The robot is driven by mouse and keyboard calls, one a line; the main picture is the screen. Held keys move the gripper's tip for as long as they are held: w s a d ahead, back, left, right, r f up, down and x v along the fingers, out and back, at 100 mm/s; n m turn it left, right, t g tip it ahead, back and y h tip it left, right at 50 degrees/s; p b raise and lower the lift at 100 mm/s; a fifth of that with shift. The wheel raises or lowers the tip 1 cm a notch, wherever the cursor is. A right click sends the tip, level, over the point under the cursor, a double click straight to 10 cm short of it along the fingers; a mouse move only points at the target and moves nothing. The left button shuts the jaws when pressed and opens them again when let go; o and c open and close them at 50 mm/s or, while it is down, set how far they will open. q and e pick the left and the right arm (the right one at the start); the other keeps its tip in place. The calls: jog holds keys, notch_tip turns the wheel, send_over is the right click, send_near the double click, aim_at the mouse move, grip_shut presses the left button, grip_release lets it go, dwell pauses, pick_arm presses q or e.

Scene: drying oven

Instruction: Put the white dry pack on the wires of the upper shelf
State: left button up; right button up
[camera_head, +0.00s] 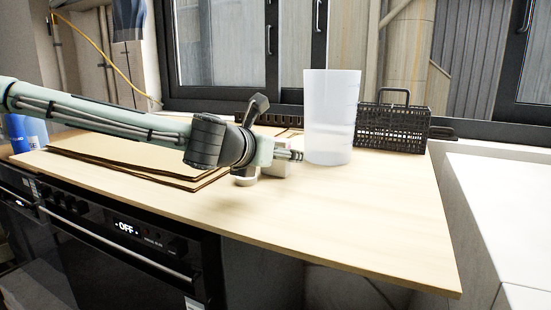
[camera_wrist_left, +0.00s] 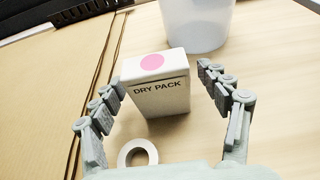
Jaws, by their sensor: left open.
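The white dry pack (camera_wrist_left: 158,98), a box with a pink dot and "DRY PACK" lettering, stands upright on the wooden counter in the left wrist view. My left gripper (camera_wrist_left: 162,78) is open, with one finger on each side of the pack and gaps visible. In the head view the left gripper (camera_head: 287,154) reaches in low over the counter, and the pack (camera_head: 276,171) is partly hidden behind it. A black drying oven (camera_head: 120,245) with an "OFF" display is under the counter at lower left, its door shut. Its upper shelf is hidden. My right gripper is out of view.
A tall translucent beaker (camera_head: 331,120) stands just behind the pack, with a black wire basket (camera_head: 392,128) to its right. Brown cardboard sheets (camera_head: 130,160) lie left. A white ring (camera_wrist_left: 138,153) lies near the pack. The counter's front right (camera_head: 380,220) is clear.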

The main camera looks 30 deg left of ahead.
pick_arm(q)
jog(key=c, duration=1.4)
jog(key=shift+r, duration=0.15)
jog(key=shift+c, duration=0.2)
